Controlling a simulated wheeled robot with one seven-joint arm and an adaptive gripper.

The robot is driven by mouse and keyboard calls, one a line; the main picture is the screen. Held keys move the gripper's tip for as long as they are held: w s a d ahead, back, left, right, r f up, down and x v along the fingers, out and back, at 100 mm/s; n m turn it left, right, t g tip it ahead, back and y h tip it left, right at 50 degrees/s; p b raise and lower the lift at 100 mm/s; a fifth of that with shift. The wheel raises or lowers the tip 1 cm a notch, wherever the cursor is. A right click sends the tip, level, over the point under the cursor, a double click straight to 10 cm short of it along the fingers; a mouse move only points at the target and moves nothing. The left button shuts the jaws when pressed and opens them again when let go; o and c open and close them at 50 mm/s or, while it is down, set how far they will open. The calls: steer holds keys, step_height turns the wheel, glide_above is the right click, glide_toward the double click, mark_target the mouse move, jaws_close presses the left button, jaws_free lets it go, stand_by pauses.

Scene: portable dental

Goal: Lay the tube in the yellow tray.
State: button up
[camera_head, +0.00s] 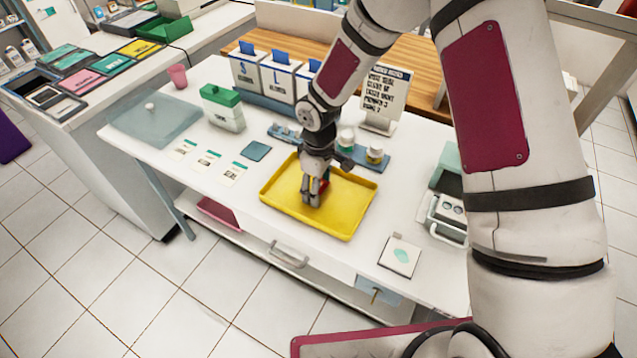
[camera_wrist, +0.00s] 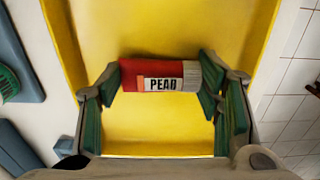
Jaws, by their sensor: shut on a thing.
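The yellow tray (camera_head: 341,222) lies on the white table, and its yellow floor fills the middle of the wrist view (camera_wrist: 200,25). My gripper (camera_head: 313,192) is over the tray's left half, pointing down. In the wrist view my gripper (camera_wrist: 165,82) is shut on the tube (camera_wrist: 150,76), with one finger pad at each end. The tube is red with a grey cap at its right end and a white label reading "PEAD". It lies sideways across the jaws, within the tray's outline. I cannot tell whether it touches the tray floor. In the head view the fingers mostly hide it.
A green-and-white box (camera_head: 223,108) and small cards (camera_head: 208,160) are to the left.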

steer(key=o, duration=1.3)
steer(key=shift+c, duration=0.2)
step_height(320, 180, up, 12)
